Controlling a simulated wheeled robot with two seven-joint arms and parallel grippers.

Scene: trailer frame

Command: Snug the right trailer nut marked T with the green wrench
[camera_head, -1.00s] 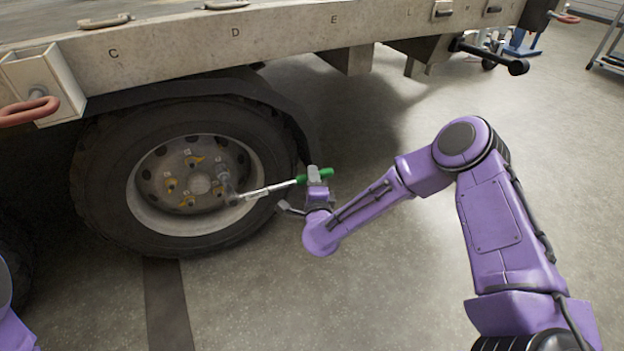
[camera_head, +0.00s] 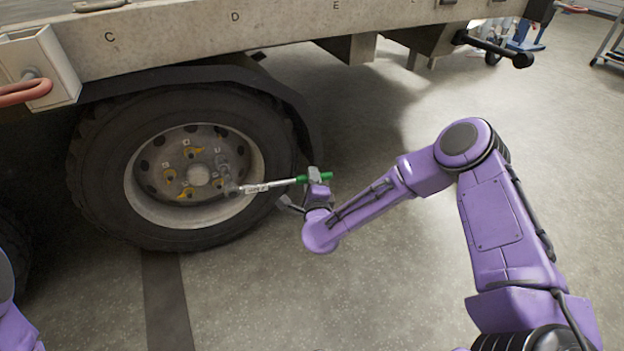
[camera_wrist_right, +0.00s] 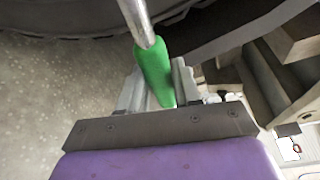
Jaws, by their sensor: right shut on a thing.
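My right gripper (camera_head: 315,178) is shut on the green handle of the wrench (camera_head: 268,186), to the right of the wheel. The green handle also shows between the fingers in the right wrist view (camera_wrist_right: 154,70). The silver shaft runs left from the grip, nearly level, to a head at the right side of the wheel hub. I cannot tell whether the head sits on a nut. Several nuts with yellow markers (camera_head: 186,193) ring the hub; their letters are too small to read surely. My left gripper is out of view; only a bit of my left arm shows.
The large black tire (camera_head: 104,205) stands under the trailer bed (camera_head: 270,30), which is lettered along its side. A red shackle (camera_head: 24,92) sticks out at the left. The floor (camera_head: 400,290) around my right arm is clear.

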